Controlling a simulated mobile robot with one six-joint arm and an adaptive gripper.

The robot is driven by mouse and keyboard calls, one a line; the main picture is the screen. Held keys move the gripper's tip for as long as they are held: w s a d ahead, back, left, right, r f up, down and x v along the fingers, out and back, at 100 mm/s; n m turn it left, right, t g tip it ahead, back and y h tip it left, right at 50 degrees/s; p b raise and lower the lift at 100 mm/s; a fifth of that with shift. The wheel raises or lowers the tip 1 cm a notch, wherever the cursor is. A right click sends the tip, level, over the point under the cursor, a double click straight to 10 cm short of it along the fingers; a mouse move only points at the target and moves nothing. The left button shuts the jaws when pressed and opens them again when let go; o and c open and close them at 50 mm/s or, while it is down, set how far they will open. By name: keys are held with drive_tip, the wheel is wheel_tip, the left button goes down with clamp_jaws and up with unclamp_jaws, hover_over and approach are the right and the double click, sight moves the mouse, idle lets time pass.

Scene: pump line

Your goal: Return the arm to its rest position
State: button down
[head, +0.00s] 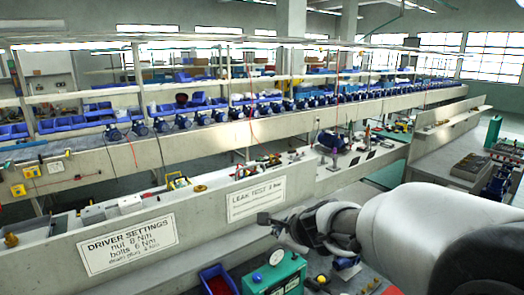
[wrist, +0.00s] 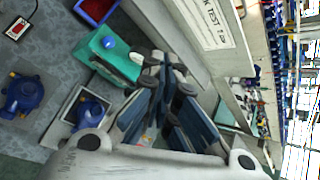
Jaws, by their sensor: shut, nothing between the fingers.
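My arm (head: 400,235) reaches in from the lower right of the head view, with its white link stretched out toward the left. My gripper (head: 268,219) is at its end, held in the air in front of the bench wall, above the green box. In the wrist view my gripper (wrist: 165,68) shows its dark fingers and blue-grey links; it is shut and empty. The green box (head: 275,276) stands below it in the head view and also shows behind the fingers in the wrist view (wrist: 112,52).
A blue bin with a red inside (head: 218,281) stands left of the green box. The long bench carries signs reading driver settings (head: 128,243) and leak test (head: 256,198). Blue pumps (wrist: 24,95) lie at the left of the wrist view. A grey bench (head: 433,152) stands at right.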

drive_tip(key=s+r+n+g+y, duration=0.1)
drive_tip(key=s+r+n, duration=0.3)
drive_tip(key=s+n, duration=0.5)
drive_tip(key=s+d+f+n+g+h, duration=0.1)
drive_tip(key=s+d+n, duration=0.2)
drive_tip(key=s, duration=0.5)
drive_tip(key=s+d+f+n+g+h, duration=0.1)
drive_tip(key=s+d+f+n, duration=0.1)
drive_tip(key=s+n, duration=0.4)
drive_tip(key=s+d+f+n+g+h, duration=0.1)
drive_tip(key=s+d+n, duration=0.3)
drive_tip(key=s, duration=0.7)
drive_tip(key=shift+f+g+h, duration=0.25)
drive_tip(key=shift+g+h, duration=0.25)
